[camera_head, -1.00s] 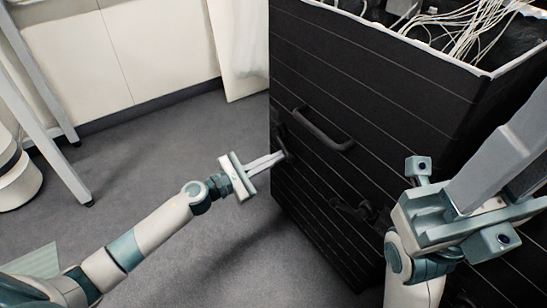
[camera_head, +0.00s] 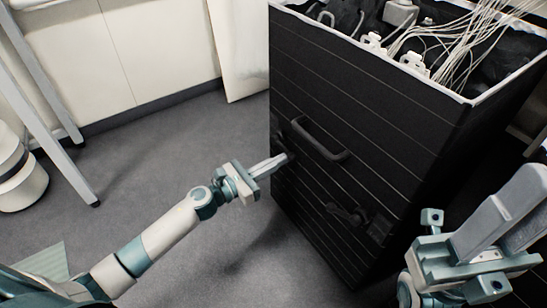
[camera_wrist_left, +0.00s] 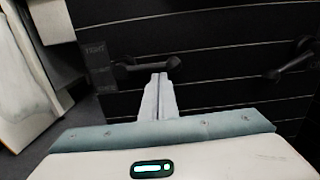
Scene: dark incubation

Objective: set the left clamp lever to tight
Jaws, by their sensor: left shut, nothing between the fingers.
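The left clamp lever (camera_wrist_left: 145,66) is a dark bar on the black cabinet's front. In the left wrist view it lies nearly level, with a dark label plate (camera_wrist_left: 98,62) at its left end; the plate's lettering appears to read TIGHT. In the head view the lever is mostly hidden behind my left gripper (camera_head: 285,158). That gripper is shut and empty. Its fingertips, also in the left wrist view (camera_wrist_left: 159,77), are just below the lever's right part; contact cannot be told. My right gripper (camera_head: 518,205) is at the lower right, away from this lever; its finger gap is unclear.
The black cabinet (camera_head: 400,150) has a bar handle (camera_head: 320,140) and, lower right, another lever (camera_head: 345,213). Cables and fittings fill its open top. Grey floor (camera_head: 150,130) is clear to the left, beside a metal-legged frame (camera_head: 60,140) and white bin (camera_head: 20,182).

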